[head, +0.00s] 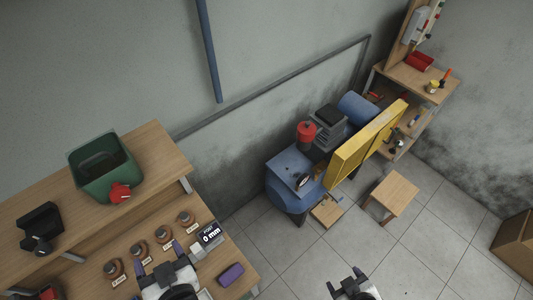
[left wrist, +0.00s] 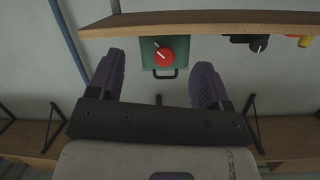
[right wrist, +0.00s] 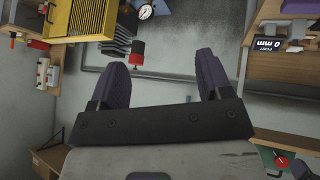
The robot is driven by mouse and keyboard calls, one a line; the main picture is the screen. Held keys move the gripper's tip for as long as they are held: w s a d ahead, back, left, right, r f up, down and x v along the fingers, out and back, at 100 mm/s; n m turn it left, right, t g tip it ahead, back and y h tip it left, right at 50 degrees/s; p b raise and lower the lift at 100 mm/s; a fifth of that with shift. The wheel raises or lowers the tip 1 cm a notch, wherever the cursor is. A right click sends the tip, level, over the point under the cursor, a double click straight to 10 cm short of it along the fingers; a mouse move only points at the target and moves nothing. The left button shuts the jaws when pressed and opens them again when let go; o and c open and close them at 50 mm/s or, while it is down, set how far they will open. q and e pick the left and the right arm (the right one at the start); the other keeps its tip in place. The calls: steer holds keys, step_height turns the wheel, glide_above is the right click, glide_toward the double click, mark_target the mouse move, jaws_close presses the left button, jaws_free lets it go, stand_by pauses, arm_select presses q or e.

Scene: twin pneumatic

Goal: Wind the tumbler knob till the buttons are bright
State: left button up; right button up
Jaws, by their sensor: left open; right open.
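I cannot tell which part is the tumbler knob. A red round knob-like part (head: 120,193) sits on the front of a green box (head: 88,182) on the raised shelf; the left wrist view shows it with a light mark (left wrist: 164,56). Several copper-brown round pieces with labels, possibly the buttons, stand in a row on the bench, one of them here (head: 163,234); none looks clearly lit. My left gripper (head: 158,265) is open and empty, in front of this row. My right gripper (head: 345,279) is open and empty over the floor, right of the bench.
A display reading 0 mm (head: 210,235) and a purple block (head: 231,275) are at the bench's right end. A black device (head: 40,228) stands on the shelf. A blue compressor (head: 290,172) with a yellow guard (head: 350,155) and a stool (head: 396,191) stand further right.

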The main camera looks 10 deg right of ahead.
arm_select(q)
step_height(320, 180, up, 2)
steer(key=t+y, duration=0.1)
steer(key=n+t+y+b, duration=0.1)
steer(key=n+b, duration=0.1)
steer(key=n, duration=0.1)
glide_toward(121, 197)
steer(key=p+x, duration=0.2)
steer(key=x, duration=0.5)
steer(key=shift+w, duration=0.1)
steer(key=shift+x, duration=1)
arm_select(e)
steer(key=shift+s+f+m+g, duration=0.25)
steer(key=shift+s+m+g, duration=0.2)
steer(key=shift+s+g, duration=0.4)
steer(key=shift+s+f+m+g, duration=0.25)
steer(key=shift+s+m+g, duration=0.3)
steer(key=shift+s, duration=0.5)
steer(key=shift+s+f+m+g, duration=0.25)
steer(key=shift+s+m+g, duration=0.15)
steer(key=shift+s+g, duration=0.45)
arm_select(q)
steer(key=shift+f, duration=0.1)
steer(key=shift+c, duration=0.4)
arm_select(e)
steer(key=shift+s, duration=0.1)
